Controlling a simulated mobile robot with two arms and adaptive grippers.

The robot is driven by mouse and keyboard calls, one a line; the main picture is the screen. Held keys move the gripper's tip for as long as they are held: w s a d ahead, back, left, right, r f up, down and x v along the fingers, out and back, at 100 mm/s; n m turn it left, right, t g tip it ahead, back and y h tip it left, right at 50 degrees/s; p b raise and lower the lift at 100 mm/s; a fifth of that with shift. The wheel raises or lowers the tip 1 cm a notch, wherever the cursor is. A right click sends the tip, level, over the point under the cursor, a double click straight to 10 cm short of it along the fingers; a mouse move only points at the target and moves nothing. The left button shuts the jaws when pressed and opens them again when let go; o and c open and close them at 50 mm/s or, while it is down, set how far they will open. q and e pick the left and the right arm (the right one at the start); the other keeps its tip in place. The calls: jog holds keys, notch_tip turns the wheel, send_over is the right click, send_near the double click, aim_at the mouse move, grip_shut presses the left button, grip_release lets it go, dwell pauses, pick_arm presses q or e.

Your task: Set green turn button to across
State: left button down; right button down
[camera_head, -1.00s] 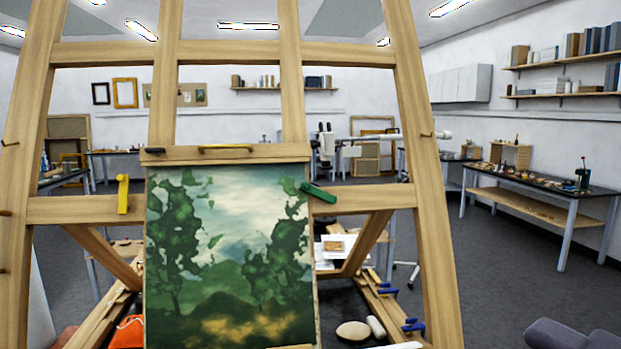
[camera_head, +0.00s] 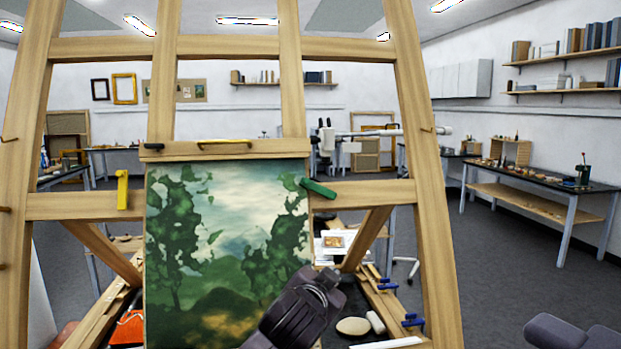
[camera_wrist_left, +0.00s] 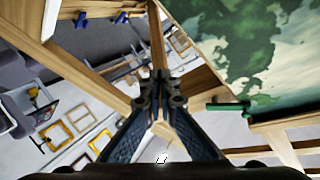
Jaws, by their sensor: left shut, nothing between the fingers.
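The green turn button (camera_head: 319,188) sits on the easel's crossbar at the painting's upper right edge. It lies slanted, its left end higher at the painting's edge and its right end lower over the wood. It also shows in the left wrist view (camera_wrist_left: 228,106), right of the fingers. My left gripper (camera_head: 333,276) is below the button, in front of the painting's lower right, apart from it. In the left wrist view its fingertips (camera_wrist_left: 161,76) are together with nothing between them. The painting (camera_head: 225,250) is a green landscape.
A yellow turn button (camera_head: 122,190) stands upright on the crossbar left of the painting. A wooden ledge (camera_head: 225,151) with a yellow bar runs along the painting's top. Easel posts (camera_head: 425,200) frame both sides. Blue clamps (camera_head: 388,284) sit low on the right.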

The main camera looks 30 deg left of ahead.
pick_arm(q)
jog(key=w+a+r+n+t+y, duration=0.1)
jog(key=a+r+t, duration=0.15)
jog(key=r, duration=0.85)
jog(key=w+a+r+t+y, duration=0.1)
jog(key=a+r+y, duration=0.15)
jog(key=r, duration=0.75)
jog(key=r+p, duration=0.1)
jog(key=p, duration=0.5)
send_over(317, 189)
jog(key=s+d, duration=0.2)
jog(key=shift+h, duration=0.45)
jog(key=f, duration=0.1)
jog(key=s+a+f+p, duration=0.1)
jog(key=s+a+f, duration=0.1)
jog(key=shift+f+p, duration=0.1)
jog(key=shift+p, duration=0.2)
jog(key=shift+w+d, duration=0.1)
jog(key=shift+f, duration=0.1)
